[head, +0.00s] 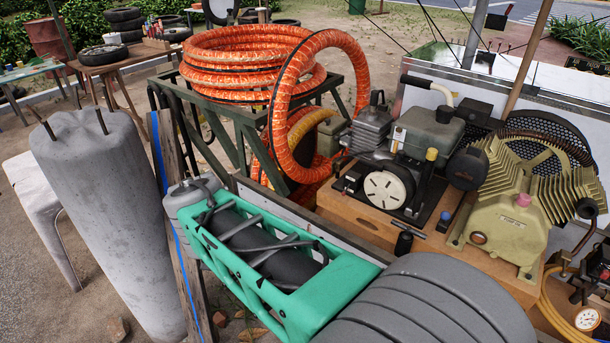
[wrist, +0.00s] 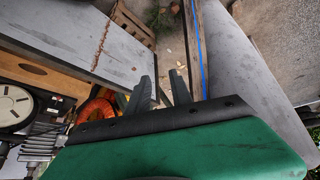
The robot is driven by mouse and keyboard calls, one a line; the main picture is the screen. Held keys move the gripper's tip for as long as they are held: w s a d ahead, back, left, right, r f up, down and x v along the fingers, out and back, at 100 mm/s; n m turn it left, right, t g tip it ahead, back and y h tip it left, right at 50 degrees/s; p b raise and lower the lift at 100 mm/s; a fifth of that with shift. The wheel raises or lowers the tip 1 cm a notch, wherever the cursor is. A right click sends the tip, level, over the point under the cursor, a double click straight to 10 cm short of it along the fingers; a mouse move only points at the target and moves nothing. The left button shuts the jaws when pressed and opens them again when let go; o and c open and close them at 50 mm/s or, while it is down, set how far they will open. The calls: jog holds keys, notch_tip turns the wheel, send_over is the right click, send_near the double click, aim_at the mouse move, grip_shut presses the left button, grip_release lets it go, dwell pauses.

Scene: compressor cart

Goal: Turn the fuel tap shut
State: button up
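The small engine (head: 388,190) with a white round starter cover and a dark tank (head: 430,130) sits on a wooden base. I cannot single out the fuel tap for certain. A small black fitting with a grey crossbar (head: 404,240) stands at the base's front edge, and a blue knob (head: 445,217) is right of it. In the wrist view the engine's starter cover (wrist: 12,105) shows at the left edge. My gripper (wrist: 160,92) has its two dark fingers apart with nothing between them, pointing away from the engine. Its fingers are not clear in the head view.
My green and grey arm crosses the lower middle of the head view. A yellowish compressor (head: 510,205) stands right of the engine. Orange hose (head: 250,65) lies coiled on a green frame behind. A grey concrete-like column (head: 105,220) stands at left.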

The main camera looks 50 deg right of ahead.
jog(key=w+d+f+m+h+b, duration=0.2)
jog(key=w+d+f, duration=0.1)
jog(key=d, duration=0.3)
jog(key=w+d+f+m+h+b, duration=0.2)
jog(key=d+f+b, duration=0.1)
jog(key=d, duration=0.3)
jog(key=m+g+h+b, duration=0.4)
jog(key=m+h+b, duration=0.45)
jog(key=h, duration=0.25)
send_near(332, 165)
jog(key=shift+n, duration=0.25)
jog(key=d, duration=0.8)
jog(key=shift+w+d+b, duration=0.25)
jog(key=shift+w+b, duration=0.1)
grip_shut()
